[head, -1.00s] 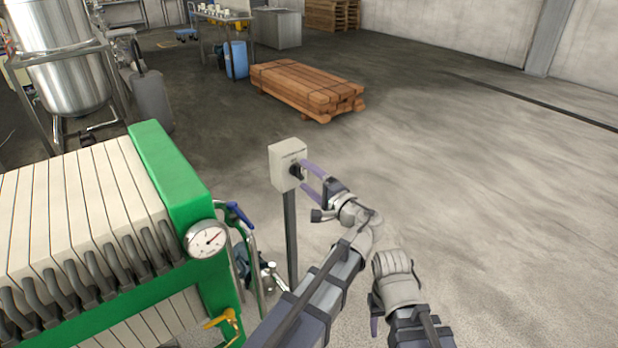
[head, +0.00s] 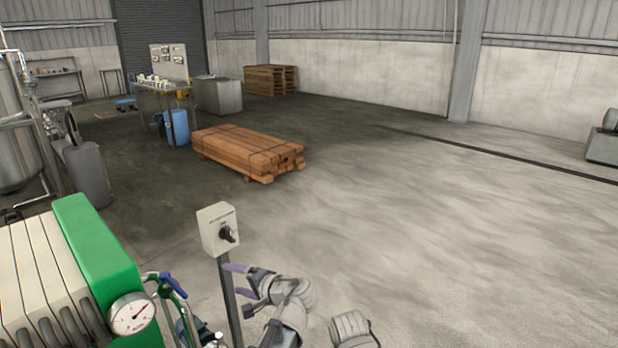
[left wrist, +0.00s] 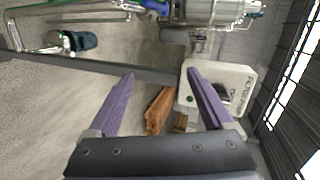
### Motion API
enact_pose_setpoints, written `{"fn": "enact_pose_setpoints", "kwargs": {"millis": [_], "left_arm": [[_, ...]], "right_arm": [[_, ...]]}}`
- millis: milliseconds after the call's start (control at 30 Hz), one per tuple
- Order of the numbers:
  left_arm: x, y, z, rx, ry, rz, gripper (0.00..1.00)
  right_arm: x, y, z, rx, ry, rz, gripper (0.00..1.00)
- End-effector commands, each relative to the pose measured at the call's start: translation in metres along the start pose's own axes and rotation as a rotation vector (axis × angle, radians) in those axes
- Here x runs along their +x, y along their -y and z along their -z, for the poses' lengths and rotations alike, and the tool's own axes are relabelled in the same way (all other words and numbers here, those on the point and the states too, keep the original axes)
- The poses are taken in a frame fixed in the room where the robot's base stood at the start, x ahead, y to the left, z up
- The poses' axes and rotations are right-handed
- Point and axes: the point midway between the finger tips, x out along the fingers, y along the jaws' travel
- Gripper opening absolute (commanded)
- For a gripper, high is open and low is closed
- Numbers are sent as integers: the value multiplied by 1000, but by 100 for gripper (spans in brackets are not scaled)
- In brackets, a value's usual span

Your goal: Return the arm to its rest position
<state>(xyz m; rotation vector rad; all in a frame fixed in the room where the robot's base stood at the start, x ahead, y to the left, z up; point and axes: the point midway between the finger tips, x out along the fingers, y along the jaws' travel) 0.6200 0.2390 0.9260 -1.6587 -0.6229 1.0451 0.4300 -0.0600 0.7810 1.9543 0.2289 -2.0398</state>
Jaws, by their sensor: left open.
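My left gripper (head: 232,280) is open and empty, with purple fingers, just below and to the right of the switch box (head: 207,228). The box is pale, on a dark post (head: 229,300), with a black knob (head: 226,235) on its face.
A green-framed filter press (head: 95,240) with a pressure gauge (head: 132,314) stands at the lower left. A bundle of timber (head: 245,152) lies beyond the box. A blue drum (head: 177,128) and a bench stand farther back. The floor on the right is open.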

Motion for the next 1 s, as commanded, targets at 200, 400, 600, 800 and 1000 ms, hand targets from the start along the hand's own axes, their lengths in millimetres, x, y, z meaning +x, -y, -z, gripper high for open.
{"fn": "enact_pose_setpoints", "kwargs": {"millis": [200, 400, 600, 800, 1000], "left_arm": [[6, -87, -64, -183, 169, -471, 85], [-19, -135, -85, -297, 254, -780, 85], [-45, -159, -92, -373, 300, -992, 85], [-73, -172, -94, -436, 330, -1175, 85], [-123, -149, -84, -310, 301, -1162, 85]], "right_arm": [[0, 0, 0, 0, 0, 0, 50], [0, 0, 0, 0, 0, 0, 50], [0, 0, 0, 0, 0, 0, 50], [-1, 0, 0, 0, 0, 0, 50], [-40, -4, -2, 0, 0, 0, 50]]}}
